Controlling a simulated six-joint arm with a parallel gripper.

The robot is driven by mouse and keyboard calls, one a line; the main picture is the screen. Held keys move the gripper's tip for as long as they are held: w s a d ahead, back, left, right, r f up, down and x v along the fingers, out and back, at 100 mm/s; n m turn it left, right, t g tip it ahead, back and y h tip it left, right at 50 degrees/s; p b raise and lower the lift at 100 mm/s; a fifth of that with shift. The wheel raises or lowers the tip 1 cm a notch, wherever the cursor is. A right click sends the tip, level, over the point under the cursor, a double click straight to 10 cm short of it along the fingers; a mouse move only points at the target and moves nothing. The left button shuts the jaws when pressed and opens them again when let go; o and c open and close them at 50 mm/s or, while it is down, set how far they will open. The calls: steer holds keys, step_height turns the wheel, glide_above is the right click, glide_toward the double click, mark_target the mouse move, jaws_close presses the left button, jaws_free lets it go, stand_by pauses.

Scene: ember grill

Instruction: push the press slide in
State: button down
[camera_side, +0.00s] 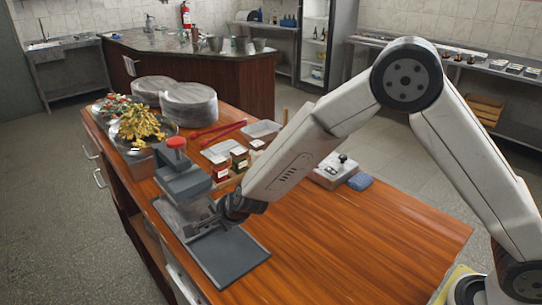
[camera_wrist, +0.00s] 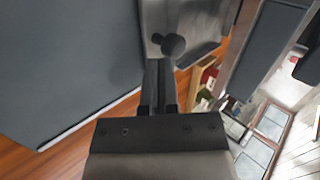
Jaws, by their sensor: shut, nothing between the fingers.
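The press (camera_side: 182,180) is a grey metal block with a red knob (camera_side: 176,142) on top, at the left part of the wooden counter. In the wrist view, a metal face with a round dark knob (camera_wrist: 173,45), seemingly the press slide's front, lies just beyond the fingertips. My gripper (camera_side: 207,222) is low at the press's front. In the wrist view, my gripper (camera_wrist: 158,62) is shut and empty, its tips close to the knob; I cannot tell whether they touch. The slide is partly hidden by my gripper in the side view.
A dark flat plate (camera_side: 228,262) lies before the press; it fills the left of the wrist view (camera_wrist: 60,60). Small jars (camera_side: 239,158), red tongs (camera_side: 218,131) and a control box (camera_side: 335,172) stand behind. The counter's right front (camera_side: 330,250) is clear.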

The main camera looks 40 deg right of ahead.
steer(key=shift+s, duration=0.45)
steer(key=s, duration=0.1)
steer(key=s+r, duration=0.1)
steer(key=shift+s+d, duration=0.2)
steer(key=shift+s, duration=0.15)
steer(key=v, duration=0.9)
steer(key=shift+s, duration=0.2)
steer(key=s+d+f+n+g, duration=0.1)
steer(key=s+d+n+g, duration=0.2)
steer(key=s+d+n, duration=0.4)
steer(key=s+d+f+n+g+h, duration=0.1)
steer(key=s+d+f+n+g, duration=0.1)
steer(key=s+d+n, duration=0.5)
steer(key=d+n, duration=0.2)
steer(key=d, duration=0.2)
steer(key=shift+s+g, duration=0.35)
steer(key=shift+g, duration=0.05)
steer(key=shift+a+f, duration=0.1)
